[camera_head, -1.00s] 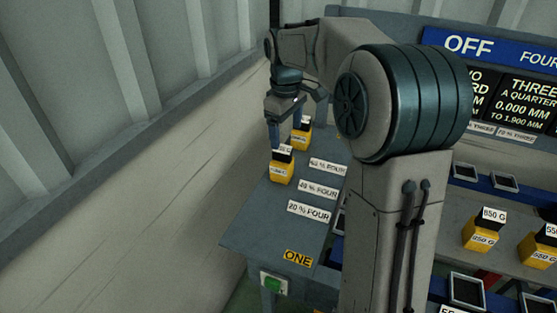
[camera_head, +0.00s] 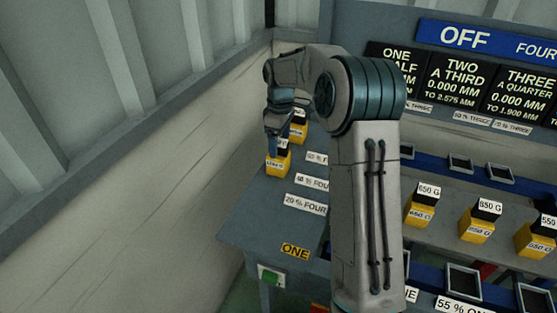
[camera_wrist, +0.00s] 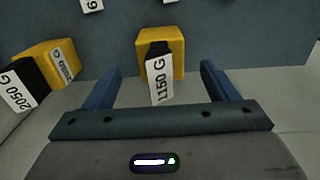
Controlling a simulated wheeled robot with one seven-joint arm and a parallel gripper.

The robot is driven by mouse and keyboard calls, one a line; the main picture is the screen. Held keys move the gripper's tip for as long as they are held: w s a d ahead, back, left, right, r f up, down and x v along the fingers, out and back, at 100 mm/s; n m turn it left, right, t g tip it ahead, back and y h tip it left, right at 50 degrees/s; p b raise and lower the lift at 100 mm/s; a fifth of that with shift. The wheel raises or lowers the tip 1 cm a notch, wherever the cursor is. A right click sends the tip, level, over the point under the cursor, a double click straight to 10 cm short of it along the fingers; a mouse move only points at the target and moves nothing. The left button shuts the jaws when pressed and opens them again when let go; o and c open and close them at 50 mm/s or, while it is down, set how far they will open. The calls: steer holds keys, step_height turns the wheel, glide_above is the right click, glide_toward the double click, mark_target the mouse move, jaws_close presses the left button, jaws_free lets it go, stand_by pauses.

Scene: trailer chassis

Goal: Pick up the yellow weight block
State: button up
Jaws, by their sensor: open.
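A yellow weight block (camera_wrist: 162,58) with a black top and a white gram label, partly foreshortened, stands ahead of my gripper (camera_wrist: 161,70) in the wrist view. My gripper is open, with one blue finger on each side of the label and black top; the yellow part is just beyond the fingertips. In the head view my gripper (camera_head: 277,140) is low over the nearer yellow block (camera_head: 278,163) on the grey bench and hides much of its top. A second yellow block (camera_head: 298,132) stands behind; a block labelled 2050 G (camera_wrist: 50,62) is at the left in the wrist view.
More yellow blocks (camera_head: 420,215) and blue-edged trays stand to the right, below the display boards.

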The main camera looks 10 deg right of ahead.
steer(key=shift+w+a+f+p, duration=0.1)
steer(key=shift+f+p, duration=0.05)
steer(key=shift+f, duration=1.15)
steer(key=shift+a+f+p, duration=0.1)
steer(key=shift+f+p, duration=0.05)
steer(key=shift+f, duration=1.15)
jaws_close()
steer(key=shift+w+r, duration=0.1)
